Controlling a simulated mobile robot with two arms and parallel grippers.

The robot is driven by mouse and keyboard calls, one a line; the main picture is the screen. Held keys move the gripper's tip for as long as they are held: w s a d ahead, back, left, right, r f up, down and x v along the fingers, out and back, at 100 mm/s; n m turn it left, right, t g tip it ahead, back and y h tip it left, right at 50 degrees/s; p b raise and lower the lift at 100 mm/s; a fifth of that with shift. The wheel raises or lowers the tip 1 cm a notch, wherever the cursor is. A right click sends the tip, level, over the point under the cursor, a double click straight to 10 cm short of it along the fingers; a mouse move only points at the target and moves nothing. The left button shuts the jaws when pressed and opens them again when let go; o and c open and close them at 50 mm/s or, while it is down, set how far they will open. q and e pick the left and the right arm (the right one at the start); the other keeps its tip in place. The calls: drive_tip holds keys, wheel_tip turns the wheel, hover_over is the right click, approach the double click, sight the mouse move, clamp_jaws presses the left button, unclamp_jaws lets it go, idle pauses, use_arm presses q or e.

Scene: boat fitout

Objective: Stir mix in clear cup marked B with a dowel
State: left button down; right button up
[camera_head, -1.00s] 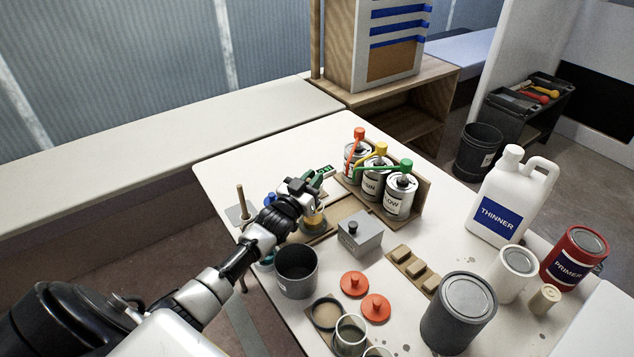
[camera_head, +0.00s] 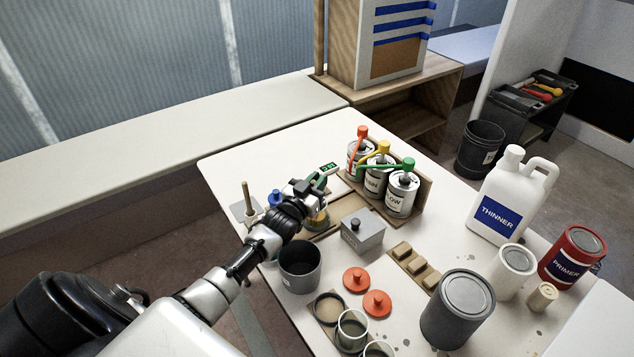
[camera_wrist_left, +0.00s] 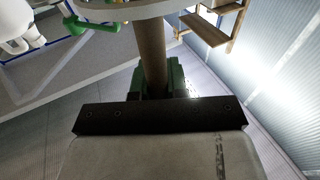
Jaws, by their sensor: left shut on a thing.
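My left gripper (camera_head: 318,184) is over the far left part of the white table, shut on a wooden dowel. In the left wrist view the brown dowel (camera_wrist_left: 151,50) stands between the green finger pads and runs toward a round rim (camera_wrist_left: 125,12) at the top edge. In the head view a clear cup with yellowish contents (camera_head: 319,222) sits just below the gripper, partly hidden by it. I cannot read a letter on it, and I cannot tell how deep the dowel reaches. My right gripper is not in view.
Cans with red, yellow and green pumps (camera_head: 384,178) stand in a wooden rack right of the gripper. A dark grey pot (camera_head: 299,268), a grey box (camera_head: 362,232) and red lids (camera_head: 356,280) are nearer. Another wooden stick (camera_head: 246,197) stands at left. The thinner jug (camera_head: 510,200) stands right.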

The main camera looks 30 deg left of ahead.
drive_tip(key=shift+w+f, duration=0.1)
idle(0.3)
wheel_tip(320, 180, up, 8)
drive_tip(key=p, duration=0.7)
drive_tip(key=shift+p, duration=0.35)
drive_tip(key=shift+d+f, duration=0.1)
